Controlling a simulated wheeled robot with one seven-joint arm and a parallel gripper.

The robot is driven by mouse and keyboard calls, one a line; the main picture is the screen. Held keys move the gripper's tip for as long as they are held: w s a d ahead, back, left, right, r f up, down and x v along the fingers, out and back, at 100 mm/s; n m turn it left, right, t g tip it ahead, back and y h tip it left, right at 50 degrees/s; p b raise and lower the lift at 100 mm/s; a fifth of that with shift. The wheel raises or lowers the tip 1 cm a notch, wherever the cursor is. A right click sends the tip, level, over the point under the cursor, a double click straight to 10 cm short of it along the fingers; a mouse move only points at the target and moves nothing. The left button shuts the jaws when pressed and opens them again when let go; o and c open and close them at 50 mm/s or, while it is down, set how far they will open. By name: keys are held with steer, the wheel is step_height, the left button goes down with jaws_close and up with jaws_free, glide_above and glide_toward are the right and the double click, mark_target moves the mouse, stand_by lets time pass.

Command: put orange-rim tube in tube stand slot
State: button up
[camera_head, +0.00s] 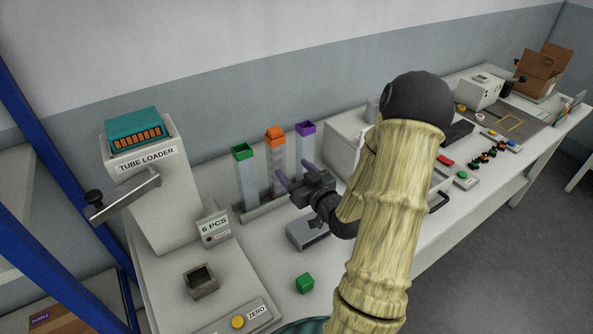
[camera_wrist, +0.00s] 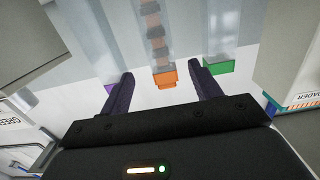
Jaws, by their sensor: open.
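The orange-rim tube (camera_head: 277,165) stands upright at the back wall between the green-rim tube (camera_head: 247,180) and the purple-rim tube (camera_head: 305,150). It is clear, with brownish-orange pieces inside. All three stand on a pale base strip (camera_head: 262,211), perhaps the tube stand. My gripper (camera_head: 295,173) is open and empty in front of the orange-rim tube. In the wrist view, the orange rim (camera_wrist: 165,79) lies between the fingers (camera_wrist: 162,84), apart from both. The tube's lower end is partly hidden by my gripper in the head view.
A grey block (camera_head: 304,236) lies below my gripper. A green cube (camera_head: 305,284) and an open dark box (camera_head: 201,282) are at the front. The tube loader (camera_head: 160,205) with its lever stands left; a white case (camera_head: 345,140) stands right, behind my arm.

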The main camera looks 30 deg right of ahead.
steer(key=a+f+n+g, duration=0.1)
steer(key=a+f+g, duration=0.3)
steer(key=a+g, duration=0.3)
steer(key=s+a+r+m+g, duration=0.1)
steer(key=s+a+r+g, duration=0.2)
steer(key=s+a+g, duration=0.4)
steer(key=s+a, duration=0.3)
steer(key=s, duration=0.5)
steer(key=shift+s+a+g+h, duration=0.15)
steer(key=shift+a+g+h, duration=0.15)
steer(key=shift+a+g, duration=0.1)
